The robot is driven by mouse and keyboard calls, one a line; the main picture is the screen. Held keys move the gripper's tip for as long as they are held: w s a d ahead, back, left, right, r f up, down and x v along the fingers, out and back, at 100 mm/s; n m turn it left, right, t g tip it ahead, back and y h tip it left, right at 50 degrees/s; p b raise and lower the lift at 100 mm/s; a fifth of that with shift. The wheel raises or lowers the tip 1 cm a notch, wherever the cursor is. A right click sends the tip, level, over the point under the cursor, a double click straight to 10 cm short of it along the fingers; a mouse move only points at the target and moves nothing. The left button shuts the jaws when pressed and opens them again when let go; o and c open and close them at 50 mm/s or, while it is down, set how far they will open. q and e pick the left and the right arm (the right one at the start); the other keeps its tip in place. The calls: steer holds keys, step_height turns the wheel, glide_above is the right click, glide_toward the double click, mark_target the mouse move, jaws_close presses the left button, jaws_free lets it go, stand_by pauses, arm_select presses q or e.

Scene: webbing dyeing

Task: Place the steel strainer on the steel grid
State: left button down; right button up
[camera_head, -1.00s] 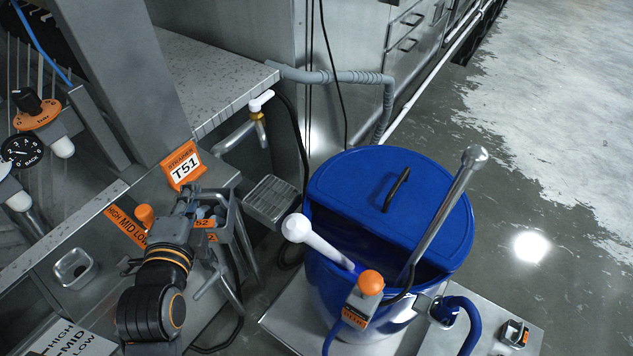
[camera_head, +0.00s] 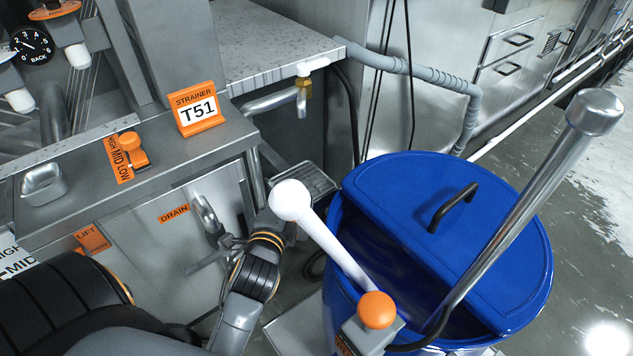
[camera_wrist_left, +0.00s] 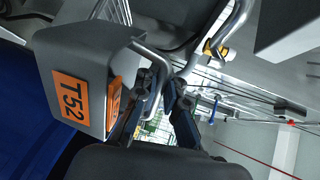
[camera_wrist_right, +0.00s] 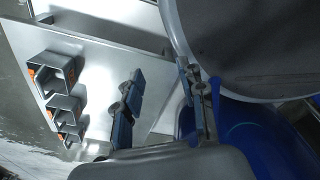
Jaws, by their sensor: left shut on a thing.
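The steel grid (camera_head: 305,182) is a small slatted ledge below the spigot, partly covered by a white ball handle. My left gripper (camera_head: 276,222) is just in front of it, its fingertips mostly hidden by that ball. In the left wrist view my left gripper (camera_wrist_left: 158,112) is shut on a bent metal handle. That handle seems to belong to the grey box labelled T52 (camera_wrist_left: 95,55), which I take to be the steel strainer. The box is hidden in the head view. My right gripper (camera_wrist_right: 162,108) is open and empty in the right wrist view, outside the head view.
A blue tub (camera_head: 545,270) with a half lid (camera_head: 440,205), a steel rod (camera_head: 520,190) and a white ball-ended handle (camera_head: 335,240) stands right of the grid. A STRAINER T51 sign (camera_head: 198,108) is on the bench. A spigot (camera_head: 302,95) hangs above the grid.

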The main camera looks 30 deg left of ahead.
arm_select(q)
steer(key=x, duration=0.8)
steer(key=p+x, duration=0.1)
steer(key=x, duration=0.8)
steer(key=shift+w+a+r, duration=0.15)
steer(key=shift+w+a, duration=0.15)
steer(key=c, duration=1.4)
jaws_free()
steer(key=shift+f, duration=0.25)
arm_select(e)
steer(key=a, duration=0.1)
steer(key=s+a+r, duration=0.1)
steer(key=a, duration=0.1)
steer(key=shift+s+r, duration=0.2)
arm_select(q)
steer(key=shift+r, duration=0.1)
arm_select(e)
steer(key=shift+d, duration=0.2)
